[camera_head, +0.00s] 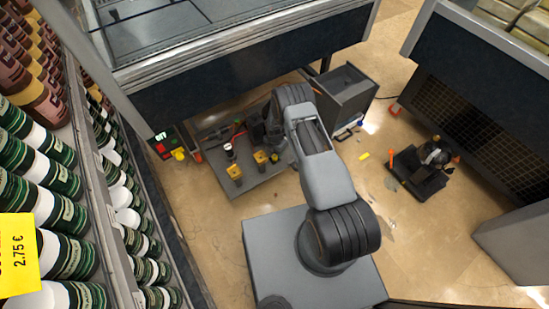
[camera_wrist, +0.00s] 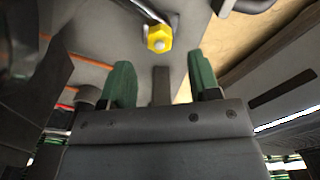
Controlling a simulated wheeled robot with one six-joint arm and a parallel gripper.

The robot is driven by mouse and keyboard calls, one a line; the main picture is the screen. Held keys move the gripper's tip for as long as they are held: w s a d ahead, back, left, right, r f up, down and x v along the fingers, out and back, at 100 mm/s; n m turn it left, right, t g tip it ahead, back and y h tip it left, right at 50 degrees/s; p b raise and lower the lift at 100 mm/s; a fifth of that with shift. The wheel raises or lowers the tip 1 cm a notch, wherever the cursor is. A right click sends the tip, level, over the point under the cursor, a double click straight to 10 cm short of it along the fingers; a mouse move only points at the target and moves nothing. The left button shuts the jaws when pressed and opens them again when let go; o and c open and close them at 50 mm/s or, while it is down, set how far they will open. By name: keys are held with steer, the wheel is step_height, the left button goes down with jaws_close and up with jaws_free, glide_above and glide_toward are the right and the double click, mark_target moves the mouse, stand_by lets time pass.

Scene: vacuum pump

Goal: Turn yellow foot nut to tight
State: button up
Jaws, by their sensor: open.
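In the wrist view the yellow foot nut (camera_wrist: 159,38) has a pale round center and sits at the end of a dark metal rod or bracket. My gripper (camera_wrist: 162,77) has two green fingers spread wide and empty, pointing toward the nut. The nut appears beyond the fingertips, between their lines, and not touching them. In the head view my arm hides the gripper, and I cannot tell which yellow part there is this nut.
In the head view, a low grey platform (camera_head: 265,181) under the cooler (camera_head: 200,92) carries several yellow and black parts. A grey box (camera_head: 346,92) stands to its right. Bottle shelves line the left.

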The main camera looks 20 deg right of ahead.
mark_target(275, 156)
steer(key=shift+f+b, duration=0.7)
steer(key=shift+f, duration=1.85)
steer(key=shift+c, duration=0.3)
steer(key=c, duration=0.9)
steer(key=shift+o, duration=0.2)
